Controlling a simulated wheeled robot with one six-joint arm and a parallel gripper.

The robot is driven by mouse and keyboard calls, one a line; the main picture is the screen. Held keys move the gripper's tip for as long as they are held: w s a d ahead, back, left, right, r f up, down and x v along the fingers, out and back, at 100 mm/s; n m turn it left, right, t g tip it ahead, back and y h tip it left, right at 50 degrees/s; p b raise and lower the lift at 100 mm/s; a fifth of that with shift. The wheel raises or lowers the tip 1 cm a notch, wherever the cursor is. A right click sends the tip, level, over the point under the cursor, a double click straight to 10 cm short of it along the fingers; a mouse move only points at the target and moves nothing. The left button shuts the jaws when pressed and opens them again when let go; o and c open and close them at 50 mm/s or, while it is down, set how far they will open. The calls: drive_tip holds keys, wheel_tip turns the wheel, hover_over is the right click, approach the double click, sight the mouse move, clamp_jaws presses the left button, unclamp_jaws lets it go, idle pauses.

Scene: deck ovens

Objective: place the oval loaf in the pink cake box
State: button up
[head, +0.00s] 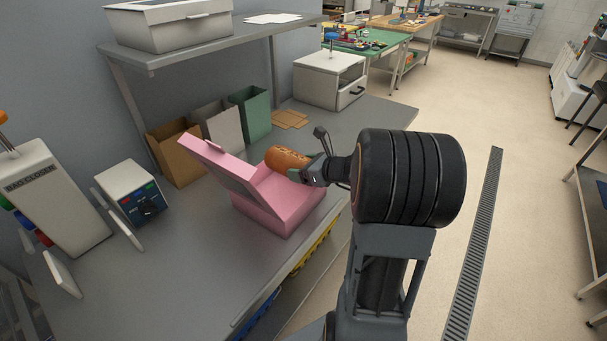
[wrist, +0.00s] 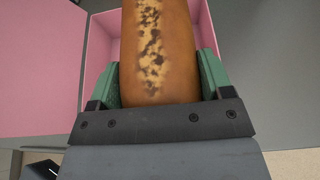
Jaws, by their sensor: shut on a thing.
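The oval loaf (head: 287,158) is brown with a floury, dark-speckled top. It also shows close up in the wrist view (wrist: 158,50). My gripper (head: 307,174) is shut on the loaf; its green fingers (wrist: 160,80) press on both sides of it. The pink cake box (head: 280,217) stands open on the grey bench, its lid tilted up to the left. The loaf is above the box opening in the wrist view, with pink walls (wrist: 97,50) around it. The loaf and gripper hide part of the box inside, and whether the loaf touches the box I cannot tell.
Brown, white and green paper bags (head: 252,114) stand behind the box. A bag closer (head: 50,190) and a small white device (head: 138,193) are at the left. A shelf (head: 225,38) runs above the bench. A white cabinet (head: 329,78) stands farther back.

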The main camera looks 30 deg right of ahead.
wheel_tip(320, 180, down, 2)
drive_tip(key=shift+f, duration=0.1)
drive_tip(key=shift+f, duration=0.15)
drive_tip(key=shift+f+b, duration=0.5)
drive_tip(key=shift+b, duration=0.1)
drive_tip(key=o, duration=1)
drive_tip(key=shift+o, duration=0.2)
drive_tip(key=shift+r+p, duration=0.5)
drive_tip(key=v, duration=1.2)
drive_tip(key=shift+r, duration=0.2)
